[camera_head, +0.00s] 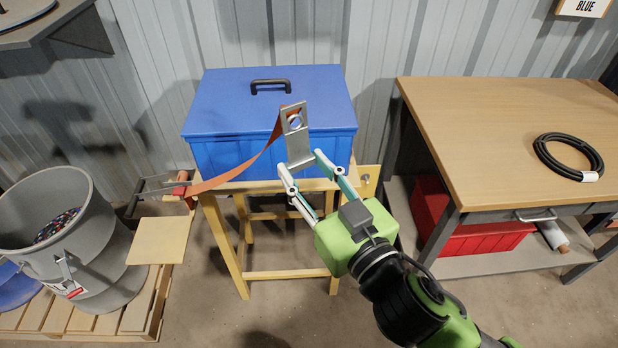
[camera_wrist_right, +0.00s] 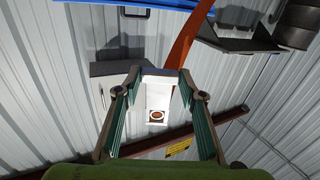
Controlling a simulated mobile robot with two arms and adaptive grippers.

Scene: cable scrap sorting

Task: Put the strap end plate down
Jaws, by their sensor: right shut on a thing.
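The strap end plate (camera_head: 297,140) is a grey metal plate with a hole near its top, where an orange strap (camera_head: 238,166) is attached. In the head view it stands tilted in front of the blue box's lid. My right gripper (camera_head: 302,166) is shut on the plate's lower end, one finger on each side. In the right wrist view the plate (camera_wrist_right: 158,97) sits between the fingers, and the strap (camera_wrist_right: 188,42) runs up from behind it. The strap slants down left to a red fitting (camera_head: 180,188) at the wooden stand. My left gripper is out of view.
The closed blue box (camera_head: 235,110) with a black handle is on the wooden stand (camera_head: 238,248). At right is a workbench (camera_head: 480,130) with a black cable coil (camera_head: 568,157) and a red bin (camera_head: 470,230) underneath. A grey drum (camera_head: 100,250) stands on a pallet at left.

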